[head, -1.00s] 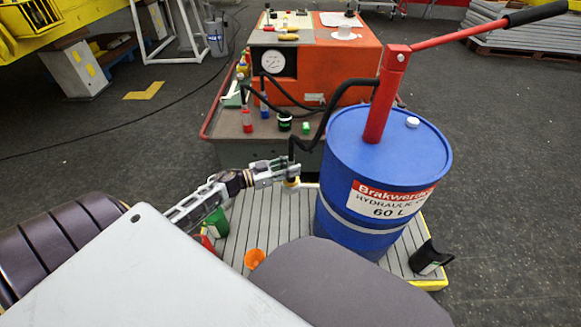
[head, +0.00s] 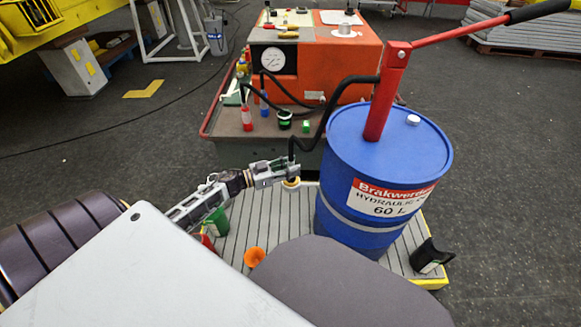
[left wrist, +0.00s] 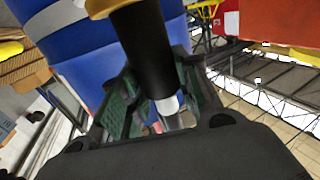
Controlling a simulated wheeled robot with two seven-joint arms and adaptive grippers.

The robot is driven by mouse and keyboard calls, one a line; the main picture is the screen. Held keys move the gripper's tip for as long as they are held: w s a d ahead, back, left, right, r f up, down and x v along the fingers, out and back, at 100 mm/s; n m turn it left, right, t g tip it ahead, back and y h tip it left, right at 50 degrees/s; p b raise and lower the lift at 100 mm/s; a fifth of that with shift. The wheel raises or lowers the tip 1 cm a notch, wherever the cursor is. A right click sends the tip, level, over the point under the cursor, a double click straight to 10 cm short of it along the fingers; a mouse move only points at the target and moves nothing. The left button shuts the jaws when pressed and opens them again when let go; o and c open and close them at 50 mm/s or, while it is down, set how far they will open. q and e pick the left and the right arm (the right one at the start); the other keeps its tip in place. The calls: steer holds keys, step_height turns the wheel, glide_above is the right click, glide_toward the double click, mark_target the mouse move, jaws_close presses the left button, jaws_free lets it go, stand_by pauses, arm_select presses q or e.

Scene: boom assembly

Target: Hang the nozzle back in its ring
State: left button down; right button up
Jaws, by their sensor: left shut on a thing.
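My left gripper (head: 284,171) is shut on the black nozzle (head: 291,150), which stands roughly upright at the end of a black hose, left of the blue drum (head: 345,185). In the left wrist view the nozzle (left wrist: 147,50) is a black cylinder with a silver tip between my dark green fingers (left wrist: 155,105). A yellow band (left wrist: 103,7) is at the picture's top edge, against the nozzle. It also shows just below my gripper in the head view (head: 291,183). I cannot tell whether it is the ring or part of the nozzle. My right gripper is not in view.
The drum stands on a slatted pallet (head: 240,222) with a red pump handle (head: 450,38) above it. An orange funnel (head: 254,257) and a green container (head: 217,220) are on the pallet. An orange machine (head: 335,65) and small bottles stand behind.

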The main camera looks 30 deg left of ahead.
arm_select(q)
steer(key=c, duration=1.3)
jaws_free()
steer(key=shift+c, duration=0.2)
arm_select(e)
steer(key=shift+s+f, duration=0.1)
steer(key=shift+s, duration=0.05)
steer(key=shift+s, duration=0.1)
arm_select(q)
steer(key=shift+p+v, duration=0.8)
steer(key=shift+v, duration=0.65)
steer(key=p+v, duration=0.3)
steer(key=v, duration=0.5)
steer(key=shift+s+p, duration=0.1)
steer(key=shift+p, duration=0.3)
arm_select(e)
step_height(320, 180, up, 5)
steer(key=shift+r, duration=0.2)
